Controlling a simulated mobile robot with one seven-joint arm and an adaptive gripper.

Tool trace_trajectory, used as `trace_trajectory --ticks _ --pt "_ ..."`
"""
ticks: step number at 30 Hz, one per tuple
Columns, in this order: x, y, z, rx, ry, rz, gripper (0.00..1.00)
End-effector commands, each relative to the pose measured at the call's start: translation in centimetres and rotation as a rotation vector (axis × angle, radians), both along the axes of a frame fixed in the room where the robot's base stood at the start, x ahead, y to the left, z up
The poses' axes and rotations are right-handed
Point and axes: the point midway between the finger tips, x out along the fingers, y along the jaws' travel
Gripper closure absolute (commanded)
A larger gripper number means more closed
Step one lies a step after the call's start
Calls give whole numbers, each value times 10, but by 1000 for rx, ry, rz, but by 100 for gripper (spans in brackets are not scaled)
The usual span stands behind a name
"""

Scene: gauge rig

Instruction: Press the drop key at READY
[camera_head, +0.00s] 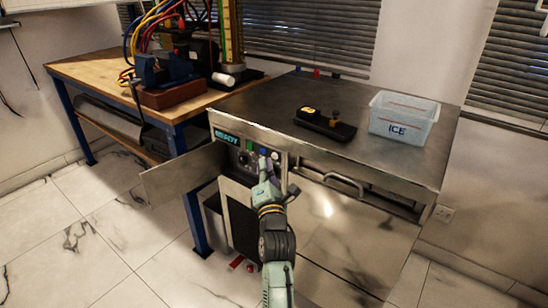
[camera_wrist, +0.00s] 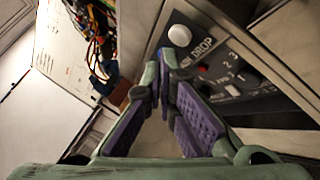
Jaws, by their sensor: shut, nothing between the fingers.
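The control panel (camera_head: 240,158) is on the front of the steel bench, and its display (camera_head: 226,137) reads READY in the head view. In the wrist view the panel (camera_wrist: 232,72) shows a round white key (camera_wrist: 180,35) beside the word DROP, partly covered by my fingers. My gripper (camera_head: 264,160) is in front of the panel's right part. In the wrist view my gripper (camera_wrist: 161,62) is shut and empty, its fingertips just below the white key. Whether they touch the panel cannot be told. The display is not in the wrist view.
An open metal door (camera_head: 185,173) stands out left of the panel. A drawer handle (camera_head: 343,184) is to the right. The bench top (camera_head: 270,103) carries a black device (camera_head: 325,124) and an ICE tub (camera_head: 403,118). A wooden table (camera_head: 85,72) with hoses stands left.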

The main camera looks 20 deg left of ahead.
Motion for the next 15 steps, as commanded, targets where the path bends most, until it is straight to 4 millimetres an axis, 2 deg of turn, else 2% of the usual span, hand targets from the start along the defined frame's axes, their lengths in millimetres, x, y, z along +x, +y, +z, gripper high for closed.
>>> trace_trajectory --ticks 15 --pt "8 -3 0 0 0 0 100"
